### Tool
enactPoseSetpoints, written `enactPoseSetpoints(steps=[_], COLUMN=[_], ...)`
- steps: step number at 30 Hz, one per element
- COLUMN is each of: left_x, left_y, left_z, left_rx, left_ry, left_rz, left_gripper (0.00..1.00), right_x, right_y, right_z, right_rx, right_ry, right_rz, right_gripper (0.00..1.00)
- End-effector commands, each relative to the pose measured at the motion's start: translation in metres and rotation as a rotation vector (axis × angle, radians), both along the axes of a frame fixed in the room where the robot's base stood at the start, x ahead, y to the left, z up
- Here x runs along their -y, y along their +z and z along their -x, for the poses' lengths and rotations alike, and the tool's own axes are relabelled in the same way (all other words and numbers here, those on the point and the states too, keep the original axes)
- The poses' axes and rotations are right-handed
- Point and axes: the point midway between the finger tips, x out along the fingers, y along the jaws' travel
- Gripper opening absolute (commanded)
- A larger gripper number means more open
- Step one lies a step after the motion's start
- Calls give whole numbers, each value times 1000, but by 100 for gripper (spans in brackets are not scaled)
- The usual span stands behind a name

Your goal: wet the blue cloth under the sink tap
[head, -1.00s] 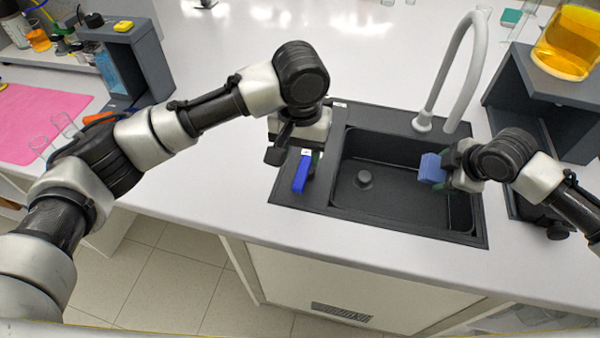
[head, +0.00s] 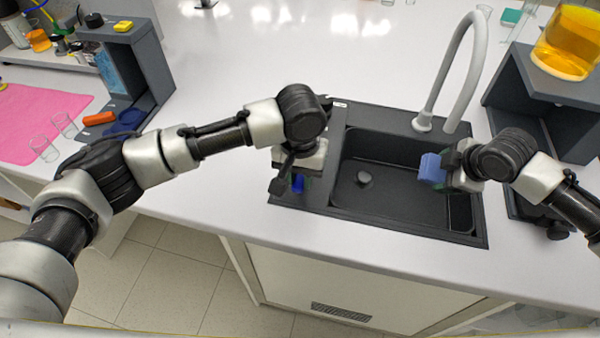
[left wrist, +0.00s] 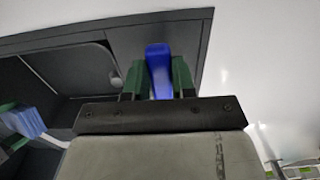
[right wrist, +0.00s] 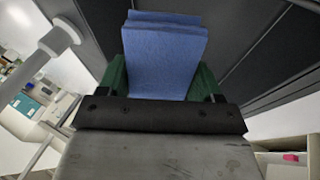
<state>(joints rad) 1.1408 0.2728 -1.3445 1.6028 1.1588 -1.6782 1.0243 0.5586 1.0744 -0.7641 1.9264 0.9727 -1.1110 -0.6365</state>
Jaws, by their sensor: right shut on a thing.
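The blue cloth (head: 432,168) is a folded block held in my right gripper (head: 446,167) over the right part of the dark sink (head: 385,205). In the right wrist view the cloth (right wrist: 165,60) sits between the green fingers. The grey curved tap (head: 465,50) stands at the sink's back edge, its spout end just behind and above the cloth. No water shows. A blue lever (head: 298,184) is on the sink's left ledge. My left gripper (left wrist: 158,75) has its green fingers on both sides of this lever (left wrist: 159,65), apparently with small gaps; the gripper hides part of it in the head view.
A grey stand (head: 560,90) with a jar of orange liquid (head: 568,45) is right of the sink. At the left are a pink mat (head: 30,125), glass beakers (head: 64,125) and a dark shelf (head: 140,60). The counter (head: 250,60) behind the sink is mostly clear.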

Motion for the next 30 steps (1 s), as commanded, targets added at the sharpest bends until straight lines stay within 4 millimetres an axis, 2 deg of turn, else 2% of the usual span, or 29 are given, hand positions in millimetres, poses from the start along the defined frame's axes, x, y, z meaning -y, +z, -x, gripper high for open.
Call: enactPoseSetpoints(steps=[1,3,4,11,21,30], left_x=[0,0,0,-1,-12,-13], left_y=[0,0,0,0,0,1], left_z=[0,0,0,0,-5,-5], left_rx=[0,0,0,-1,0,0], left_ry=[0,0,0,-22,-247,-266], left_rz=[0,0,0,0,0,0], left_gripper=[13,2,0,0,0,0], right_x=[0,0,0,0,0,0], right_y=[0,0,0,0,0,0], right_z=[0,0,0,0,0,0], right_rx=[0,0,0,0,0,0], right_ry=[0,0,0,0,0,0], right_rz=[0,0,0,0,0,0], right_gripper=[46,46,46,46,46,46])
